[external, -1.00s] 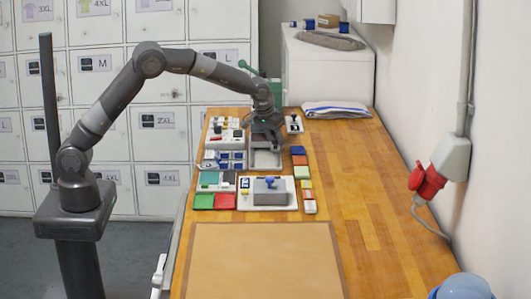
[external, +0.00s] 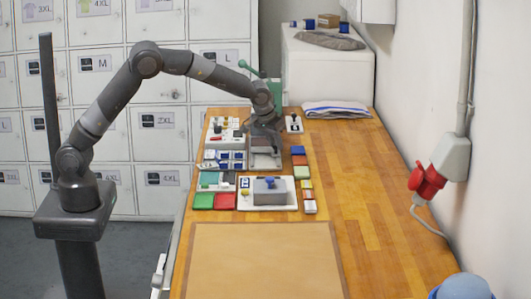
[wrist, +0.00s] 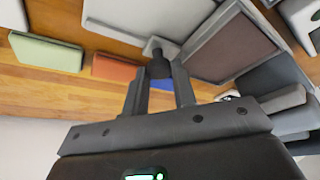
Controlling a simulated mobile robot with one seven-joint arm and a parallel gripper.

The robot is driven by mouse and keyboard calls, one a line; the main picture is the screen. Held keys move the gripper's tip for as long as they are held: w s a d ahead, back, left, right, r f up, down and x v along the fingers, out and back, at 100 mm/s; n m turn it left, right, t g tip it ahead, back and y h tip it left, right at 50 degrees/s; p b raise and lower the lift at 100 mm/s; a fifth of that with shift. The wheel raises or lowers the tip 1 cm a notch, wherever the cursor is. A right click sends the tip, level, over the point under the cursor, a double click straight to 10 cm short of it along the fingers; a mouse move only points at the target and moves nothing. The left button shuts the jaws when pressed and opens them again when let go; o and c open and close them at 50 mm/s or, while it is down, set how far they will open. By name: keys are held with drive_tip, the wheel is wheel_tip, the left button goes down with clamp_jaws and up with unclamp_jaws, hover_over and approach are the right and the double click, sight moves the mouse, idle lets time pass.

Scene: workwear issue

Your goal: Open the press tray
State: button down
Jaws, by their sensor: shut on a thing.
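The press with its green lever (external: 246,67) stands at the far end of the wooden bench, partly hidden behind my arm. The press tray (external: 266,160) lies low in front of it, a grey frame around a flat plate. In the wrist view the tray shows as a pale rim (wrist: 190,72) around a brown plate. My gripper (external: 264,141) is over the tray area. In the wrist view my gripper (wrist: 159,72) is shut on a small dark knob (wrist: 158,66) beside the tray's rim. The knob's join to the tray is mostly hidden.
Coloured blocks line the right of the tray, among them a green one (wrist: 45,52) and an orange one (wrist: 124,68). A white plate with a grey block and blue knob (external: 270,184) sits nearer the camera.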

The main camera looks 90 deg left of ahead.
drive_tip(key=d, duration=0.7)
drive_tip(key=shift+d, duration=0.2)
drive_tip(key=c, duration=1.2)
unclamp_jaws()
drive_tip(key=v, duration=1)
drive_tip(key=shift+s+r, duration=0.1)
drive_tip(key=shift+r, duration=0.25)
drive_tip(key=shift+s, duration=0.1)
